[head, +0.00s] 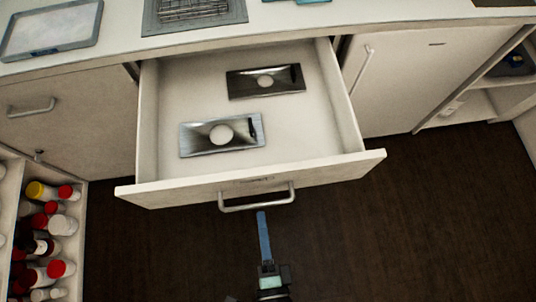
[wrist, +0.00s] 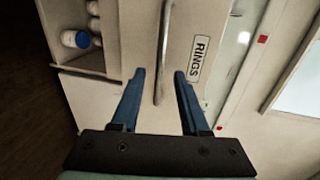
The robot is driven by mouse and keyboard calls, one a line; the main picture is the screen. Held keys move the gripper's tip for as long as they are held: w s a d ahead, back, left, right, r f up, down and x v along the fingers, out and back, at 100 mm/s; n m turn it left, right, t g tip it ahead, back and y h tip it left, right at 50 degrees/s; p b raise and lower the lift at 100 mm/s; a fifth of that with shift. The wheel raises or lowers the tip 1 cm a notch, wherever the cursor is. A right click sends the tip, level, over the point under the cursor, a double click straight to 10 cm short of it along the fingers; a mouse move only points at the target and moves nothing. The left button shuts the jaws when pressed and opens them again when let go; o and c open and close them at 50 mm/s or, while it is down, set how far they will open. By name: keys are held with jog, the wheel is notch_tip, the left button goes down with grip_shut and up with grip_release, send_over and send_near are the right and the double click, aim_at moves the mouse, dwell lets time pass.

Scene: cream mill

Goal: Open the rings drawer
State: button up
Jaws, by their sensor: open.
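The rings drawer (head: 150,120) is pulled well out from under the counter in the head view. Two flat metal pieces, each with a pale round spot, lie inside it: one (head: 190,142) nearer the front, one (head: 240,82) farther back. Its bar handle (head: 258,204) is on the front panel; it also shows in the wrist view (wrist: 163,50), beside a label reading RINGS (wrist: 198,58). My gripper (head: 262,214) is at the handle, just in front of the drawer. In the wrist view its blue fingers (wrist: 159,75) are apart, with the handle appearing between them. I see no finger touching it.
A closed cabinet front (head: 70,115) is left of the drawer, another door (head: 420,75) right. An open shelf of bottles with red and yellow caps (head: 50,220) stands at lower left. The counter top (head: 300,20) runs above. The dark floor (head: 420,220) is clear at right.

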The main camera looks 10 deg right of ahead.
jog(key=v, duration=0.7)
jog(key=shift+s, duration=0.25)
